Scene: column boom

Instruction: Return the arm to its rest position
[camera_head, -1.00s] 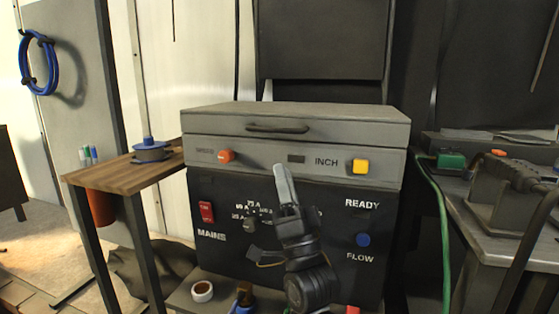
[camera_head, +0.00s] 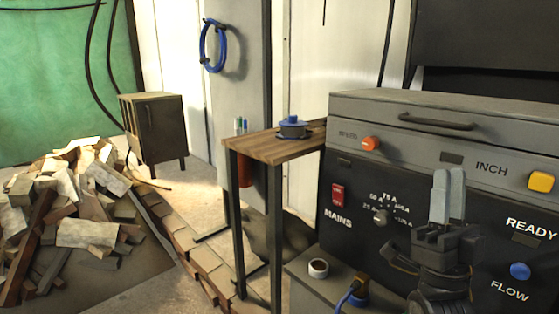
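My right gripper (camera_head: 449,180) points upward in front of the dark lower panel of the welding machine (camera_head: 478,125). Its two pale grey fingers stand side by side with almost no gap and nothing seen between them. Its wrist and arm come up from the bottom edge. It covers part of the panel right of the round selector knob (camera_head: 381,217). I cannot tell whether it touches the panel. My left gripper is not in view.
A rubble pile (camera_head: 85,220) and a small cabinet (camera_head: 155,130) are at left.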

